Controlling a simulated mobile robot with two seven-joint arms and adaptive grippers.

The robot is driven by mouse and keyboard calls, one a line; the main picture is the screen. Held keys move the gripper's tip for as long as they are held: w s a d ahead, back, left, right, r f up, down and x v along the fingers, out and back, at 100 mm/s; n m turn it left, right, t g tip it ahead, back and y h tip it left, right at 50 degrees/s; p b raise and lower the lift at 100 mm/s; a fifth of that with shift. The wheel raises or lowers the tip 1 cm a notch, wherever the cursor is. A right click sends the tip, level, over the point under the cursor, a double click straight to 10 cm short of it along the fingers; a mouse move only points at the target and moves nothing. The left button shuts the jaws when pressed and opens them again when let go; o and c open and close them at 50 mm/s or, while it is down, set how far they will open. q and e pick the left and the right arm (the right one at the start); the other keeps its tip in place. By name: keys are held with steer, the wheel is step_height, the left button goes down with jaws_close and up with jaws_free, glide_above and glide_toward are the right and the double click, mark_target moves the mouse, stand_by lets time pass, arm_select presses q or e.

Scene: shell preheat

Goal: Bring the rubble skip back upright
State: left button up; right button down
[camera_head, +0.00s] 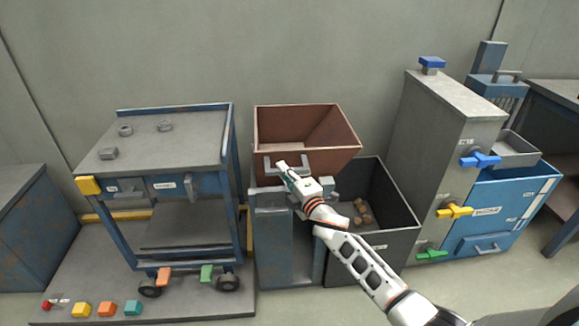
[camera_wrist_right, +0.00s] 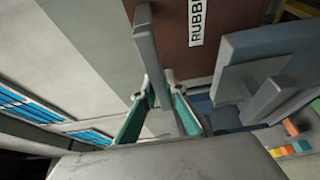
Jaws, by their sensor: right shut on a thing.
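The rubble skip (camera_head: 335,160) is a brown-red open hopper on a blue-grey stand (camera_head: 284,240). Its rim looks close to level in the head view; I cannot tell whether a small tilt is left. The part of its inside that shows looks empty. A grey handle (camera_head: 268,165) is on its front. My right gripper (camera_head: 284,168) is shut on this handle. In the right wrist view the teal fingers (camera_wrist_right: 170,108) are around the grey handle bar (camera_wrist_right: 158,70), below the skip's brown face (camera_wrist_right: 165,30) with its label. My left gripper is not in view.
A dark open bin (camera_head: 400,212) with brown lumps (camera_head: 363,212) stands right of the stand. A blue cart (camera_head: 160,135) is at the left. A grey cabinet (camera_head: 440,130) with coloured handles stands at the right. The wall is close behind.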

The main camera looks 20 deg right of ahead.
steer(key=shift+f, duration=0.2)
steer(key=shift+a, duration=0.1)
steer(key=c, duration=2)
jaws_free()
steer(key=shift+w+f, duration=0.1)
steer(key=shift+c, duration=0.2)
steer(key=s+d, duration=0.1)
steer(key=s, duration=1.1)
steer(key=shift+d, duration=0.15)
